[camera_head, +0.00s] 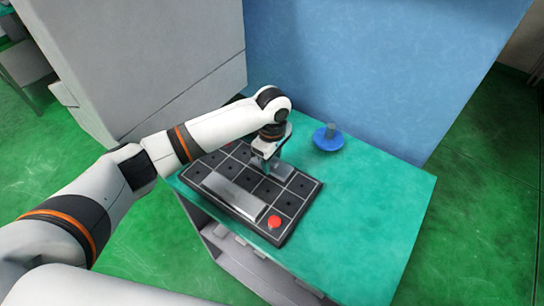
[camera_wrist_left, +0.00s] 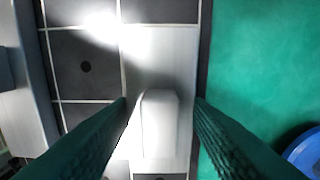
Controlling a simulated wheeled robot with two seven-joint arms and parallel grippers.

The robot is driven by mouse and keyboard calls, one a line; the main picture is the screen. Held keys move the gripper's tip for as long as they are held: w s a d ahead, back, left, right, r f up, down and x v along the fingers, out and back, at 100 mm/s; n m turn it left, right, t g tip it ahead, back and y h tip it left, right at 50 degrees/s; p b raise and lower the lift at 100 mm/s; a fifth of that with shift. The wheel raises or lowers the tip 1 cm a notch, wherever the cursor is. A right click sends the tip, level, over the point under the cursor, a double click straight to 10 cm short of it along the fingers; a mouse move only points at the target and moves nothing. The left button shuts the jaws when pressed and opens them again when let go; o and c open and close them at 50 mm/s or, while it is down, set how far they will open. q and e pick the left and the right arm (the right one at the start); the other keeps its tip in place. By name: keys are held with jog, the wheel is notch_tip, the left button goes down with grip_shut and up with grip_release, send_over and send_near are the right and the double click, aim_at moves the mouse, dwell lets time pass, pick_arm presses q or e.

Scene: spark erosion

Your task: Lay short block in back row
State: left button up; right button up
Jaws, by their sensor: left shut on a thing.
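The short block (camera_head: 283,170) is a flat silver-grey piece with a raised grip in its middle. It lies at or just above the back row of the black tray (camera_head: 283,237); contact is unclear. In the left wrist view the short block (camera_wrist_left: 160,65) lines up with the tray's grid beside the back rim. My left gripper (camera_head: 266,164) is over it, and its green fingers (camera_wrist_left: 161,108) are shut on the raised grip. My right gripper is not in view.
A long grey block (camera_head: 233,195) lies across the tray's front cells. A red knob (camera_head: 274,221) marks the front right corner. A blue disc with a grey post (camera_head: 328,139) stands behind the tray. The teal table (camera_head: 375,205) is clear on the right.

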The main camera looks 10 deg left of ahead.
pick_arm(q)
jog(key=shift+f, duration=0.3)
jog(key=o, duration=1.3)
jog(key=shift+c, duration=0.2)
notch_tip(320, 180, up, 11)
jog(key=p, duration=1.4)
jog(key=shift+f, duration=0.1)
